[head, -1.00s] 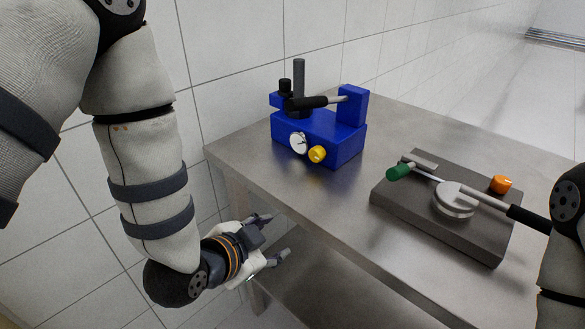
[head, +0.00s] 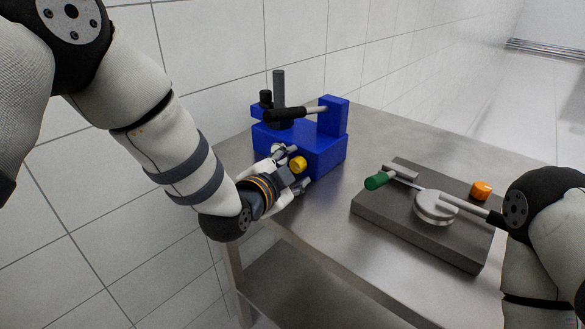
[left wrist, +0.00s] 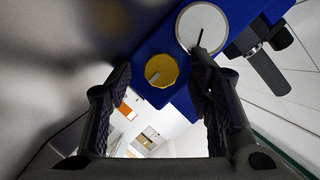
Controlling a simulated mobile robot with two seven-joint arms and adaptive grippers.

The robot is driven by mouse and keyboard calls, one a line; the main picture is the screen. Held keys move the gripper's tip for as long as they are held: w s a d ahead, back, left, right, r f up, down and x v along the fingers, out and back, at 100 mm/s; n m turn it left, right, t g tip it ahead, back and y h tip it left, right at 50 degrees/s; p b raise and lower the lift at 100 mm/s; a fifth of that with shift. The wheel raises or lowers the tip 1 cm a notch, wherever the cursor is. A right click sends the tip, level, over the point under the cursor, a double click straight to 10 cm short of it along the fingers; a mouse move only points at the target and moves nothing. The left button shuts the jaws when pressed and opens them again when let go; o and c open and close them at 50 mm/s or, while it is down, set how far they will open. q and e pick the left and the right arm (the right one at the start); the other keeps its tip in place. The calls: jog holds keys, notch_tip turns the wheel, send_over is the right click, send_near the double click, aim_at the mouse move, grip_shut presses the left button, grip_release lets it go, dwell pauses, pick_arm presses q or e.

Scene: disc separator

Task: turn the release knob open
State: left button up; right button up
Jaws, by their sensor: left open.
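The yellow knob (head: 298,164) sits on the front of the blue device (head: 320,155). In the left wrist view the same yellow knob (left wrist: 163,66) shows a pale pointer mark on its face and lies between the fingers. My left gripper (head: 296,169) is open at the front of the device, one finger on each side of the knob. In the left wrist view both fingers of the open gripper (left wrist: 160,78) stand apart from the knob; whether the tips are level with it I cannot tell. My right gripper is not in view.
A white dial (left wrist: 202,28) is beside the knob, close to one finger. A black-handled lever (head: 285,115) tops the device. To the right, a dark grey base (head: 385,212) carries a green-handled lever (head: 377,180), a round disc (head: 434,208) and an orange knob (head: 481,190). The metal table (head: 320,225) is clear between.

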pick_arm(q)
jog(key=shift+r, duration=0.15)
grip_shut()
jog(key=shift+a+r+n+g+h+p, duration=0.1)
jog(key=shift+r+n+g+h+p, duration=0.3)
jog(key=shift+n, duration=0.3)
jog(key=shift+w+a+f+n+g+h, duration=0.15)
jog(key=shift+n+g, duration=0.1)
jog(key=shift+n, duration=0.25)
jog(key=shift+w+d+f+n+g+h, duration=0.15)
jog(key=shift+n+g, duration=0.1)
jog(key=shift+n, duration=0.25)
jog(key=shift+s+a+n, duration=0.1)
jog(key=shift+s+n, duration=0.1)
jog(key=shift+n, duration=0.1)
grip_release()
